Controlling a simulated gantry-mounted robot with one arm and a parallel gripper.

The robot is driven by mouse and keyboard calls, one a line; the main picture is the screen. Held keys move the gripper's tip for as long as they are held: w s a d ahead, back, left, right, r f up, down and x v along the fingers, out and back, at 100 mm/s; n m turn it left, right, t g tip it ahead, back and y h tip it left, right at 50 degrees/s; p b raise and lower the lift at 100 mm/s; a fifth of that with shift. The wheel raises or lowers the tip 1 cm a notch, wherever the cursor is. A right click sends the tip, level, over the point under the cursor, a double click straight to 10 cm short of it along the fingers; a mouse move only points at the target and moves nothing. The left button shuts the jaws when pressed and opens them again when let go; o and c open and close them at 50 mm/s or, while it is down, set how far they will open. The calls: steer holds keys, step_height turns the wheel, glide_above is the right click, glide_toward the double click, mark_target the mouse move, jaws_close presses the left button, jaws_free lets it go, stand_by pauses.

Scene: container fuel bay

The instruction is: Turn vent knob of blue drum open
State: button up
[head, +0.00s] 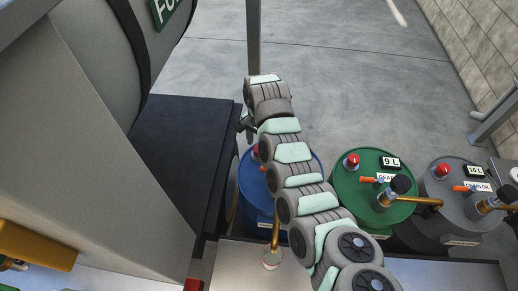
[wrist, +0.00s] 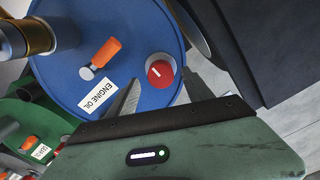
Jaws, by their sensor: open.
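The blue drum (head: 251,190) stands at the centre in the head view, its lid largely hidden behind my arm. In the wrist view the blue drum (wrist: 62,58) shows an ENGINE OIL label (wrist: 98,95), an orange lever (wrist: 105,53) and the red vent knob (wrist: 159,71) with a white mark. A bit of the red knob (head: 256,151) shows beside my arm in the head view. My gripper (wrist: 162,78) is open, with one finger on either side of the knob in the wrist picture. I cannot tell whether the fingers touch it. The gripper (head: 246,123) is partly hidden in the head view.
A green drum (head: 345,205) and a grey drum (head: 433,212) stand to the right, with red knobs and pumps. A dark platform (head: 180,145) is close on the left. A post (head: 253,40) rises behind. Open concrete floor lies beyond.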

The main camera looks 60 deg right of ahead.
steer(key=shift+f, duration=1.15)
steer(key=shift+c, duration=0.3)
steer(key=shift+r, duration=0.1)
jaws_close()
